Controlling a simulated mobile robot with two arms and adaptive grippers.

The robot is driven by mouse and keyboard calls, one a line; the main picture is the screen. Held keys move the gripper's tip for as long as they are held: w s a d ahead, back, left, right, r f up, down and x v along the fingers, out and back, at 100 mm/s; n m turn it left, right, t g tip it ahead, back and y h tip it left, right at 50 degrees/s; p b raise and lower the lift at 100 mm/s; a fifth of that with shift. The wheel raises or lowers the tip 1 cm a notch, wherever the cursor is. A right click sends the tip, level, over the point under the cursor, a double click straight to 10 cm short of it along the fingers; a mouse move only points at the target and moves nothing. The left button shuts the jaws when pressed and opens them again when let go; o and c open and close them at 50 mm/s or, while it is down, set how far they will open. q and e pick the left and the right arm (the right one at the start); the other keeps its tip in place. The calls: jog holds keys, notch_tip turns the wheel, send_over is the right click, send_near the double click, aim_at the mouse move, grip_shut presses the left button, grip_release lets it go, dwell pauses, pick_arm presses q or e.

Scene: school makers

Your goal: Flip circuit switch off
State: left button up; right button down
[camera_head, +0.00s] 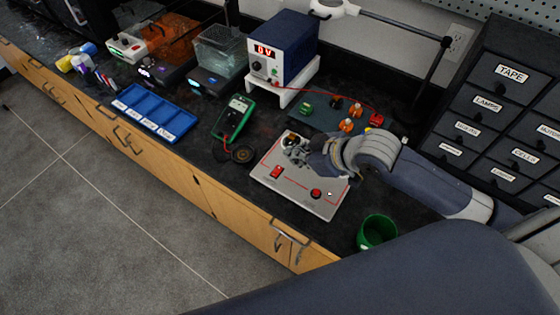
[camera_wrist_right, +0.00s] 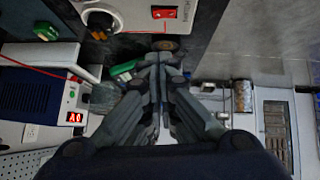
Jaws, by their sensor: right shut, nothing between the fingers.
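The circuit board (camera_head: 300,207) is a light grey panel with red lines on the black bench. A red rocker switch (camera_head: 275,172) sits on its left part and a round red button (camera_head: 316,193) on its front right. Whether the switch is on or off is too small to tell. My right gripper (camera_head: 290,146) is shut and empty over the board's back part, apart from the switch; its closed fingers (camera_wrist_right: 157,62) show in the wrist view. My left gripper is out of view.
A blue power supply (camera_head: 284,45) reading 0V stands on a white stand behind. A green multimeter (camera_head: 233,118) and blue tray (camera_head: 153,112) lie left. A green cup (camera_head: 377,231) stands front right. Labelled drawers (camera_head: 497,110) are at right.

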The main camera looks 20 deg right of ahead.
send_over(280, 171)
jog(key=f, duration=0.3)
jog(key=f+p, duration=0.1)
jog(key=f, duration=0.1)
jog(key=shift+s+a, duration=0.15)
jog(key=shift+s, duration=0.1)
notch_tip(280, 171, down, 3)
jog(key=shift+w+r, duration=0.15)
jog(key=shift+r, duration=0.05)
jog(key=shift+f, duration=0.9)
jog(key=shift+w+d+f+p, duration=0.1)
jog(key=shift+d+f+p, duration=0.2)
jog(key=shift+p, duration=0.05)
jog(key=shift+a, duration=0.1)
